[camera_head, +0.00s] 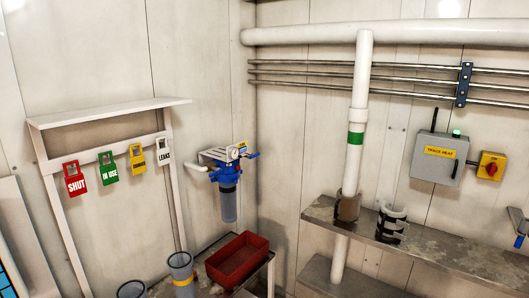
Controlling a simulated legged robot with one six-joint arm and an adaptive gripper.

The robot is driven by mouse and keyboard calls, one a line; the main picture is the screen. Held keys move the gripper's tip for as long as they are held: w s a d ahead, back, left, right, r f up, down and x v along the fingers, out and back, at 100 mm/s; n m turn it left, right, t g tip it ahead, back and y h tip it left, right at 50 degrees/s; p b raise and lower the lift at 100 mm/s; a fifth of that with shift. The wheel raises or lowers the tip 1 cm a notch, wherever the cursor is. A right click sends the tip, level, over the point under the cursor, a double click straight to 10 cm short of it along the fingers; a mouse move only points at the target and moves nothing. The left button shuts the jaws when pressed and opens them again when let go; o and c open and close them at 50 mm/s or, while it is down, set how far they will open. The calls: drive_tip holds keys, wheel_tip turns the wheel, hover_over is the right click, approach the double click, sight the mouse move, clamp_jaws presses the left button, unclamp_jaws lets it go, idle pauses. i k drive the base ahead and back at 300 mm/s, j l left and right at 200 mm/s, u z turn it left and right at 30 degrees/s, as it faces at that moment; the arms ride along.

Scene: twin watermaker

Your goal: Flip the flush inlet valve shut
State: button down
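A filter unit (228,203) with a blue head and a clear grey-blue bowl hangs from a white bracket (215,156) on the left wall near the corner. A small round gauge (235,154) sits on top. A blue handle (250,156) sticks out to its right, and a white pipe stub (195,167) points left. Another blue-handled fitting (520,238) is cut off at the right edge. I cannot tell which of these is the flush inlet valve, or its exact lever position. My gripper is not in view.
A red tray (266,262) and two grey cups stand on a low table below the filter. Hanging tags (75,180) include SHUT, IN USE and LEAKS. A metal shelf (440,247) crosses the right wall below a grey TRACE HEAT box (437,165). A white pipe (360,100) rises through it.

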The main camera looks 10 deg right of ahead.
sight(249, 156)
drive_tip(key=i+l+z, duration=0.15)
drive_tip(key=i, duration=1.6)
